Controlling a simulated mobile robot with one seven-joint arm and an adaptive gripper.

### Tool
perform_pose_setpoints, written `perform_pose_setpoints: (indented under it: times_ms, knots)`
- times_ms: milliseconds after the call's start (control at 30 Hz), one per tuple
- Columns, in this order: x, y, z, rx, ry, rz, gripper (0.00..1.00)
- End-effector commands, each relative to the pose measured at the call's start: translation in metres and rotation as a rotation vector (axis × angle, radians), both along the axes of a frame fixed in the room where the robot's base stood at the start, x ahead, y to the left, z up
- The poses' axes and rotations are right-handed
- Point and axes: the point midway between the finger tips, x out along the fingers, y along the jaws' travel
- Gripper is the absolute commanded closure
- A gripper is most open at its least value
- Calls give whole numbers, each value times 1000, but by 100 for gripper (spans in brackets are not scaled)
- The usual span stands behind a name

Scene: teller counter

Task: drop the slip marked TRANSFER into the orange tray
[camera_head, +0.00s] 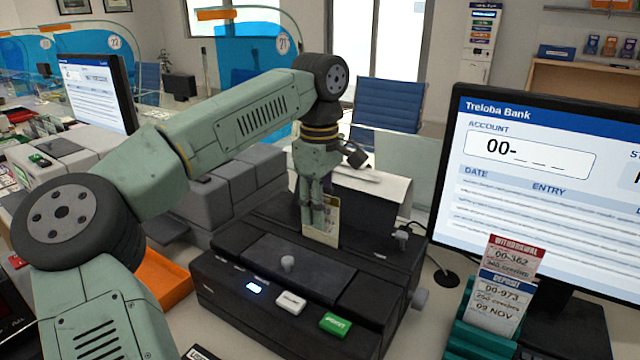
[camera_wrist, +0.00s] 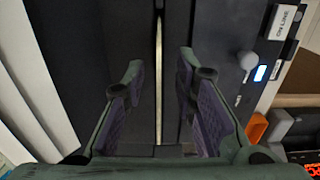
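A pale slip (camera_head: 325,226) stands upright in the slot of the black machine (camera_head: 270,320); its marking is too small and covered to read. My gripper (camera_head: 318,196) points down over it and partly hides it. In the wrist view my gripper (camera_wrist: 158,82) has its fingers apart, one on each side of the slip's thin edge (camera_wrist: 158,60), with gaps on both sides. The orange tray (camera_head: 166,280) lies left of the machine, partly hidden by my arm; an orange part (camera_wrist: 257,127) shows in the wrist view.
A green holder (camera_head: 474,333) at the right holds a WITHDRAWAL slip (camera_head: 512,259) and a DEPOSIT slip (camera_head: 494,302). A large monitor (camera_head: 545,180) stands behind it. The machine's top carries a knob and front buttons. Grey boxes (camera_head: 215,190) stand left of the machine.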

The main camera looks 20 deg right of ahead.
Motion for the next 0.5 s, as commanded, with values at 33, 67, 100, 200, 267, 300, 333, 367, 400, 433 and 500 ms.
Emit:
perform_pose_setpoints:
  times_ms: [33,67,100,200,267,300,333,367,400,433,500]
  knots:
    - [-1,0,-8,1,2,-1,74]
    - [-1,0,-13,0,2,-1,74]
    - [-1,0,-19,0,2,-1,74]
    - [0,0,-30,-1,2,0,74]
    - [-1,0,-35,-1,1,-1,74]
    - [-1,0,-37,-1,1,-1,74]
    - [-1,0,-39,-1,0,-1,74]
    - [0,0,-40,-1,0,0,74]
    - [0,0,-41,-1,0,0,74]
    - [0,0,-41,-2,0,0,74]
    - [0,0,-42,-2,0,0,74]
